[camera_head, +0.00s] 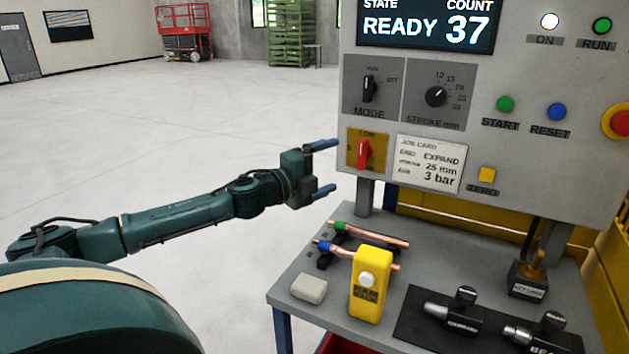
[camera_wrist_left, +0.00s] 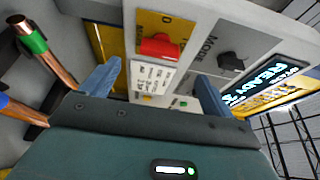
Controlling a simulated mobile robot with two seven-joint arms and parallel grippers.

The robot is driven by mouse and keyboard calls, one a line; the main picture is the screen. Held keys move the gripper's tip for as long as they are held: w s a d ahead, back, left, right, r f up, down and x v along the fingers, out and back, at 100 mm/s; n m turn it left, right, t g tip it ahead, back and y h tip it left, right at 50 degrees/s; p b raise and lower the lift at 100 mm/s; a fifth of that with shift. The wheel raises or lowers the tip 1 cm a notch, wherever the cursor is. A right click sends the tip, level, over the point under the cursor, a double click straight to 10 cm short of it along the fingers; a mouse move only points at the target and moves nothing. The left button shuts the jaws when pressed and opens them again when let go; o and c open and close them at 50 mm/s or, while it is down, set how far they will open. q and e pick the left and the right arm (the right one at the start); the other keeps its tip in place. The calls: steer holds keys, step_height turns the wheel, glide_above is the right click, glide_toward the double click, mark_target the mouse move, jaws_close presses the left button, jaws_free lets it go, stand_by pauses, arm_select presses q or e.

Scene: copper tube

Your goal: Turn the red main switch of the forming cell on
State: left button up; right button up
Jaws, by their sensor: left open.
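The red main switch (camera_head: 364,153) sits on a yellow plate at the lower left of the grey control panel (camera_head: 590,70). Its handle stands upright, in line with the "I ON" mark above; a "0" is at the left. The display reads READY, and the white ON lamp (camera_head: 549,21) looks lit. My left gripper (camera_head: 323,167) is open and empty, left of the switch and apart from it. In the left wrist view the red handle (camera_wrist_left: 160,46) shows beyond the open fingers (camera_wrist_left: 155,85). My right gripper is not in view.
The mode knob (camera_head: 368,88) is just above the switch, and the job card (camera_head: 430,163) is right beside it. Below is a grey bench (camera_head: 300,265) with copper tubes (camera_head: 372,234), a yellow device (camera_head: 371,285) and black tools. Free floor lies left of the panel.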

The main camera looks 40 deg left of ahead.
arm_select(q)
steer(key=shift+s+a+b, duration=0.2)
steer(key=shift+s+b, duration=0.25)
steer(key=shift+s, duration=1.2)
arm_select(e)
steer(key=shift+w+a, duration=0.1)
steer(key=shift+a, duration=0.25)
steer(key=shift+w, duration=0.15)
